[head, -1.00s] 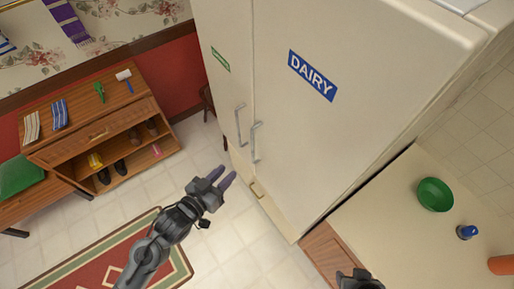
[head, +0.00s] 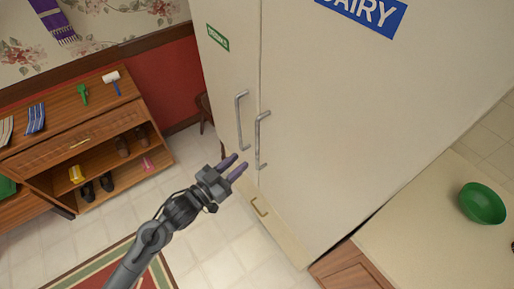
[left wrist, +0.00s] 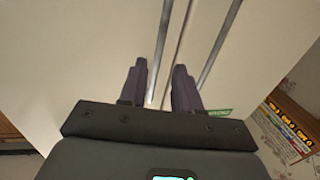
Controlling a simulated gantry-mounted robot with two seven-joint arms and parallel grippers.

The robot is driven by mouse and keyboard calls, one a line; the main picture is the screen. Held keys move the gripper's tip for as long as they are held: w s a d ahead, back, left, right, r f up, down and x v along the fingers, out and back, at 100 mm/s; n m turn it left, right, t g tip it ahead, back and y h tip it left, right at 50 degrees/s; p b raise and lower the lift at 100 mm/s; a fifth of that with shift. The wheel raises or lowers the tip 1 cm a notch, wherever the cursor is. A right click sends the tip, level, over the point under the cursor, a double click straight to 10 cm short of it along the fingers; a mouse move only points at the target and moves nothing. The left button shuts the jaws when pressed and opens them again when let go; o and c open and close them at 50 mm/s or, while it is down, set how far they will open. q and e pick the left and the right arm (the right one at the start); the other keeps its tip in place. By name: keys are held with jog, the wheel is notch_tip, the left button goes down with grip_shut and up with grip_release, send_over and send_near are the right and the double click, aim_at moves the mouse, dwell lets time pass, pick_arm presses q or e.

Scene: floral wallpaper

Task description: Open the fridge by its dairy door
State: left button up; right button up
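The tall cream fridge (head: 330,130) has two doors side by side, both shut. The right door carries a blue DAIRY label (head: 365,12) and a grey bar handle (head: 260,140) near the seam. The left door has a small green label (head: 217,38) and its own bar handle (head: 241,120). My left gripper (head: 241,161) is open and empty, just below the dairy handle in the head view. In the left wrist view, its purple fingers (left wrist: 160,72) are apart, with the dairy handle (left wrist: 163,45) lined up between them; contact cannot be told. My right gripper is not in view.
A counter (head: 400,215) with a green bowl (head: 483,203) stands right of the fridge. A wooden shelf unit (head: 90,150) with shoes and small items stands at left. Tiled floor (head: 215,250) is open in front.

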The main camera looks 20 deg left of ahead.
aim_at(256, 148)
pick_arm(q)
jog(key=x, duration=0.9)
grip_shut()
